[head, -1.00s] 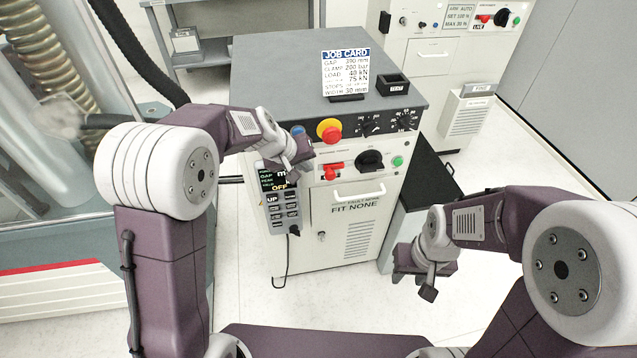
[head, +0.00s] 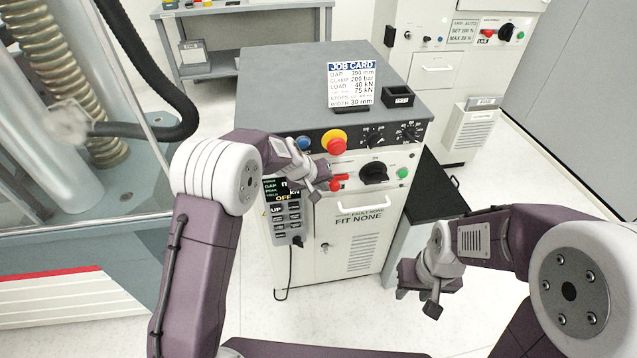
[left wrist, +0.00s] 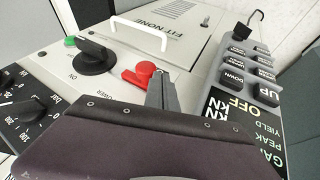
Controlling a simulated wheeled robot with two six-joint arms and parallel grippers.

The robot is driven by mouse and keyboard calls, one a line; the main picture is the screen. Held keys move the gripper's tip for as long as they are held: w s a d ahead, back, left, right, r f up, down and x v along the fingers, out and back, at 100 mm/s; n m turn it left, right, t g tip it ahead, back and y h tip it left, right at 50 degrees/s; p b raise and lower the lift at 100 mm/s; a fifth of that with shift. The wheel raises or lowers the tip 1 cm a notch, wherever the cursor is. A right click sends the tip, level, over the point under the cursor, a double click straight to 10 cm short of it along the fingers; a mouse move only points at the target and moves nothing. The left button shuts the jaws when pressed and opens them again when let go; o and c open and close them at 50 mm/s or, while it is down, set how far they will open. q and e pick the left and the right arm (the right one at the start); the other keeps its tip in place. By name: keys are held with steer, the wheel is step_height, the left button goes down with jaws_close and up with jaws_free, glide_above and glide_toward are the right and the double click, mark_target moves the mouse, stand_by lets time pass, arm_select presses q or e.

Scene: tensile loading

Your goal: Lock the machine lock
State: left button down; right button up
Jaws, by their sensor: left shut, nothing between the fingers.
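The grey machine cabinet (head: 372,235) has a red lever-like part (head: 340,181) on its front, left of a black rotary switch (head: 374,172). I cannot tell for sure whether this red part is the machine lock. In the left wrist view the red part (left wrist: 140,74) and the black switch (left wrist: 93,57) lie just beyond my left gripper (left wrist: 162,82). Its fingers are shut and empty, close beside the red part; contact is unclear. In the head view my left gripper (head: 318,190) covers the panel just left of it. My right gripper (head: 430,292) hangs apart, lower right; its jaw gap is unclear.
A red emergency button on yellow (head: 334,141) and a blue button (head: 304,143) sit above. A green button (head: 402,173) is right of the switch. A keypad pendant (head: 284,212) hangs left. A job card (head: 351,84) stands on top.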

mark_target(338, 185)
stand_by(0.3)
